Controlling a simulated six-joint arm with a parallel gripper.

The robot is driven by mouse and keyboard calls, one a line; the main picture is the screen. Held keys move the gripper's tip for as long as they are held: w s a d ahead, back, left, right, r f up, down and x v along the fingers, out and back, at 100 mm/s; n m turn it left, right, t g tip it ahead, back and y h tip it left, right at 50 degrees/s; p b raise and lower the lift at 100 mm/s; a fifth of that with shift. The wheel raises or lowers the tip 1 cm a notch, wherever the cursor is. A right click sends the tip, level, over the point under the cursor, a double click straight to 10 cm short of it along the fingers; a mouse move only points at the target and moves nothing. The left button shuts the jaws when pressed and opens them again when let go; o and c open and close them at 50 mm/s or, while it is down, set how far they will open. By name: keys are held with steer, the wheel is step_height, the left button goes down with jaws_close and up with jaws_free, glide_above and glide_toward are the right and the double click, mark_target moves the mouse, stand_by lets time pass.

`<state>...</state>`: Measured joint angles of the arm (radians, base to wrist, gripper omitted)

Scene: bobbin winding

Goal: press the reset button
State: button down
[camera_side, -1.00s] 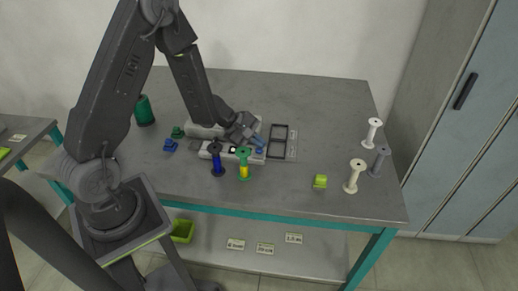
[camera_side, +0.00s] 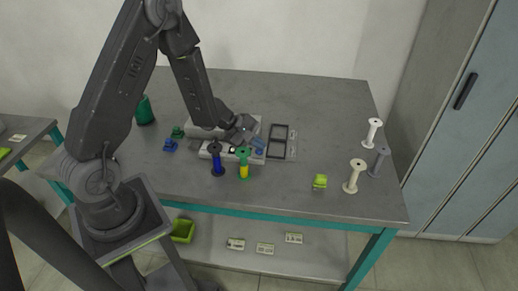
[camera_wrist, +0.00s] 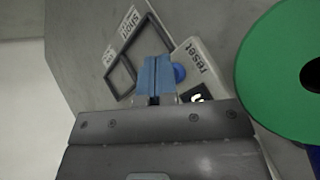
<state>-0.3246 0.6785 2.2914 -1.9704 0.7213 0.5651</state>
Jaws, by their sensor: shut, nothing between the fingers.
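The blue reset button (camera_wrist: 180,73) sits on the pale machine panel (camera_wrist: 207,65) beside the printed word "reset" in the wrist view. My gripper (camera_wrist: 155,68) is shut and empty, its blue fingertips side by side. In that view the fingertips overlap the button's left edge; I cannot tell whether they touch it. In the side view my gripper (camera_side: 258,144) points down at the right end of the winding machine (camera_side: 208,151), close to the button (camera_side: 259,152).
A green-topped bobbin with yellow winding (camera_side: 243,170) and a blue bobbin (camera_side: 217,160) stand in front of the machine. A two-part framed tray (camera_side: 279,141) lies to its right. Pale and grey spools (camera_side: 354,176) and a lime block (camera_side: 320,181) stand further right.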

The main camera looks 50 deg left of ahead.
mark_target(258, 151)
steer(key=shift+r, duration=0.85)
steer(key=shift+r, duration=0.1)
steer(key=shift+r, duration=2.4)
